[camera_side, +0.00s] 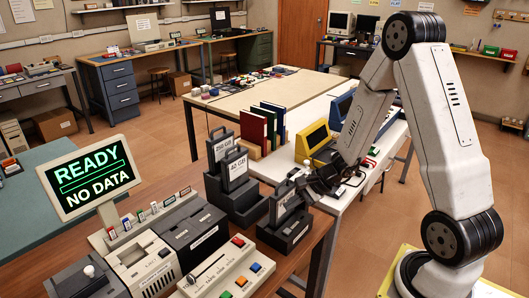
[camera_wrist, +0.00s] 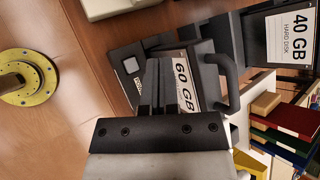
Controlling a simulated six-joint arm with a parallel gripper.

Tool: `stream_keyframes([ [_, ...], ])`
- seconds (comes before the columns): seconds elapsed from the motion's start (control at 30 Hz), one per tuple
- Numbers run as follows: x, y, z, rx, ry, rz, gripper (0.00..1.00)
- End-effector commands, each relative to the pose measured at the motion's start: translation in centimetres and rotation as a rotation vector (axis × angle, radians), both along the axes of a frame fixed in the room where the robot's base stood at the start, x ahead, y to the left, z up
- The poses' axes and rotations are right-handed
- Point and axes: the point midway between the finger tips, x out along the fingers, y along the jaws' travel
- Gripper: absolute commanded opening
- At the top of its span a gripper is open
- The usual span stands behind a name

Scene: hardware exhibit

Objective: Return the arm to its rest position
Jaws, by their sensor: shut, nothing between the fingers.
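My gripper (camera_side: 318,182) is shut and empty, low over the bench edge beside the nearest hard disk (camera_side: 284,203). In the wrist view, my closed fingers (camera_wrist: 167,88) overlap the face of this disk, labelled 60 GB (camera_wrist: 186,82). Its handle (camera_wrist: 226,80) is to the right of the fingers. I cannot tell whether the fingers touch it. The disk stands in a black dock (camera_side: 285,236). My arm is bent, reaching down and left from its base.
Two more hard disks, 250 GB (camera_side: 222,148) and 40 GB (camera_side: 236,168), stand upright in black holders behind. A screen (camera_side: 90,178) reads READY, NO DATA. A button box (camera_side: 228,272) is in front. Red and green binders (camera_side: 262,124) and a yellow monitor (camera_side: 314,141) stand nearby.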

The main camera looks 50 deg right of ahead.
Motion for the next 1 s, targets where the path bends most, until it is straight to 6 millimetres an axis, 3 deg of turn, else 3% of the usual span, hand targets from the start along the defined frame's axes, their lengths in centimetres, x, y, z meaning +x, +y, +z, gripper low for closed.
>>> stream_keyframes([
  [0.27, -1.0, 1.8, 0.5, -0.053, 0.023, 0.127, 0.00],
  [0.6, -4.6, 5.6, 1.6, -0.266, 0.074, 0.513, 0.00],
  [1.0, -7.7, 7.2, 3.2, -0.612, 0.047, 0.964, 0.00],
])
